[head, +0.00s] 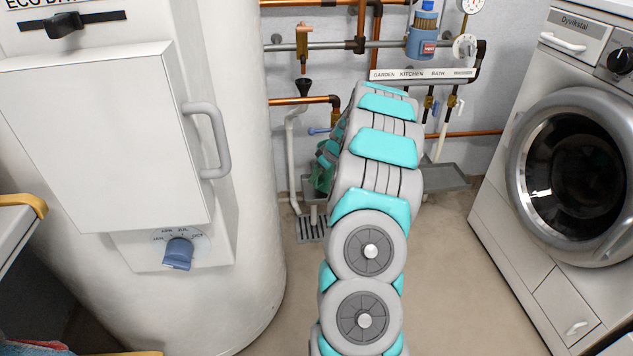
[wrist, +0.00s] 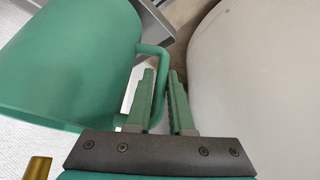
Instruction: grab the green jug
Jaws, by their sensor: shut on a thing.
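The green jug (wrist: 75,55) fills the left of the wrist view, and its wide body looks tilted there. Its handle (wrist: 152,49) reaches right toward my gripper (wrist: 161,78). The two green fingers close on the handle, which passes between them; their bases partly hide its lower end. My arm hides the rest of the jug and my gripper there.
A white boiler (head: 240,200) stands close on the left, and a washing machine (head: 570,180) on the right. Copper pipes (head: 305,100) and a funnel (head: 303,87) are on the back wall. A grey tray (head: 445,177) sits right of my arm. The floor (head: 450,280) is clear.

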